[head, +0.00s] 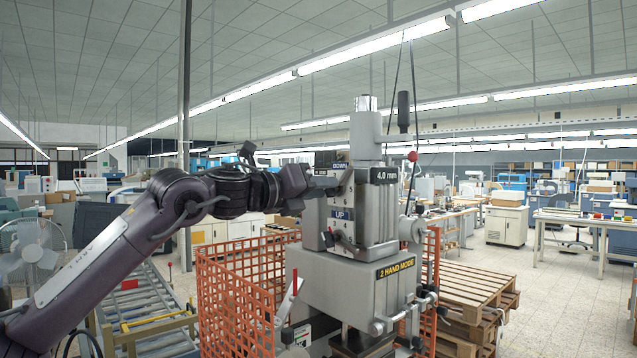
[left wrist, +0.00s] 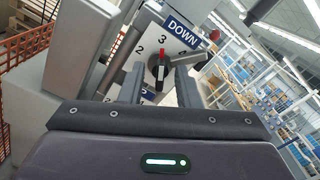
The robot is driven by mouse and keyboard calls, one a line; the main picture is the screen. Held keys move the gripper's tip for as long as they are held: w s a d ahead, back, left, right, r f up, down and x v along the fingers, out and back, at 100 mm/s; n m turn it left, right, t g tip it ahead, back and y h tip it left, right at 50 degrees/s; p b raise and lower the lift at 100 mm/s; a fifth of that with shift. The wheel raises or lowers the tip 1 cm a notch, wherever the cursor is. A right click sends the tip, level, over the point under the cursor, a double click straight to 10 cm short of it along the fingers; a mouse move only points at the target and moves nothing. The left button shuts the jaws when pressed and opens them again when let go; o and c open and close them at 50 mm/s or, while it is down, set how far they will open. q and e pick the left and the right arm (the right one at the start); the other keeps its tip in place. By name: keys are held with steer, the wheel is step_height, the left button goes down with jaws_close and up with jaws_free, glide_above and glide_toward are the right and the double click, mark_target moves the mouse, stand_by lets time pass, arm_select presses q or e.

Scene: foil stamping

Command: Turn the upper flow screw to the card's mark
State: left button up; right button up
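Numbers 2, 3 and 4 show on the dial. My left gripper (left wrist: 159,86) is open, with one finger on each side of the knob; I cannot tell whether they touch it. In the head view, my left gripper (head: 332,181) is at the press's upper left face and hides the knob. A plate on the press reads 4.0 mm (head: 387,175). My right gripper is out of view.
The grey press (head: 340,284) carries a "2 HAND MODE" label. Its UP label (head: 341,214) sits below my left gripper. Orange mesh guards (head: 236,300) flank the press. Wooden pallets (head: 478,285) stand to the right, and a roller conveyor (head: 150,312) lies to the left.

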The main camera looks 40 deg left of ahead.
arm_select(q)
steer(key=shift+d, duration=0.15)
jaws_close()
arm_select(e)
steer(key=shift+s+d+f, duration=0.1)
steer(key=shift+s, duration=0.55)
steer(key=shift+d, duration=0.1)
arm_select(q)
steer(key=shift+n, duration=0.3)
steer(key=shift+a+f+n+p, duration=0.15)
steer(key=shift+n+p, duration=0.7)
steer(key=shift+n, duration=1.9)
steer(key=shift+a+f+n+p, duration=0.1)
steer(key=shift+n+p, duration=0.75)
steer(key=shift+n, duration=1.9)
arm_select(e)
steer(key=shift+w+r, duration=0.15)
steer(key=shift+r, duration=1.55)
